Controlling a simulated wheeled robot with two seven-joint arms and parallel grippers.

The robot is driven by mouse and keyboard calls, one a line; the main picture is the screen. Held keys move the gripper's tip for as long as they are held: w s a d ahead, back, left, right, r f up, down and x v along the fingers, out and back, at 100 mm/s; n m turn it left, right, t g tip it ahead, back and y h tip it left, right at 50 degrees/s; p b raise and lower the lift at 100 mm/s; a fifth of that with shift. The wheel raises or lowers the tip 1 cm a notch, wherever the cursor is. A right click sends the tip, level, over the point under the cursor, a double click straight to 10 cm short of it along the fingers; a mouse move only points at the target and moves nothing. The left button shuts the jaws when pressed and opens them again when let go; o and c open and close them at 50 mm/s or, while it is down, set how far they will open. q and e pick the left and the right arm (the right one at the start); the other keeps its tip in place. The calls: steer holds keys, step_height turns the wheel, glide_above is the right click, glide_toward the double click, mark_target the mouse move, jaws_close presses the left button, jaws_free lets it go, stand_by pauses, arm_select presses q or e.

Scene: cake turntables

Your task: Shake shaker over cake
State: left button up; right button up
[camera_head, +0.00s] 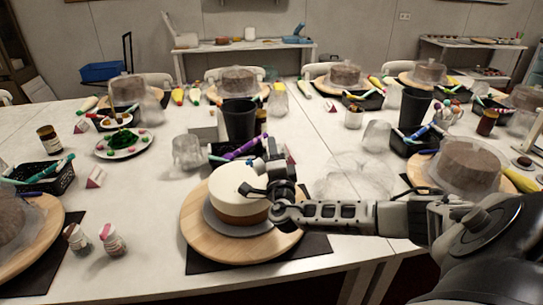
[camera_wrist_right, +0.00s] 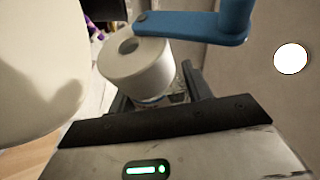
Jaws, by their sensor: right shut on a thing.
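A white-topped cake with a brown lower layer (camera_head: 238,193) sits on a round wooden turntable (camera_head: 203,240). My right gripper (camera_head: 272,183) is at the right side of the cake, close to it, and hides part of its edge. In the right wrist view the gripper (camera_wrist_right: 158,95) is shut on a shaker with a white round end (camera_wrist_right: 140,68), which has a dark hollow in it. The pale cake (camera_wrist_right: 40,65) fills the left of that view. In the head view the held shaker is mostly hidden by the gripper. My left gripper is not in view.
Two small jars (camera_head: 112,240) stand left of the turntable. A plate of green and pink decorations (camera_head: 123,145), a dark cup (camera_head: 240,121) and a clear glass (camera_head: 187,152) stand behind. Another cake (camera_head: 470,165) is at the right. A blue part (camera_wrist_right: 190,26) crosses the wrist view.

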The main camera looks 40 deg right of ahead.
steer(key=shift+w+a+f, duration=0.1)
steer(key=shift+a, duration=0.3)
steer(key=shift+r+n, duration=0.3)
steer(key=shift+n, duration=0.3)
steer(key=shift+a, duration=0.1)
steer(key=shift+d+r, duration=0.15)
steer(key=shift+d, duration=0.25)
steer(key=shift+a+f, duration=0.2)
steer(key=shift+a, duration=0.15)
steer(key=shift+a+r+n+t+y, duration=0.15)
steer(key=shift+r+n+t+y, duration=0.15)
steer(key=shift+n+t, duration=0.25)
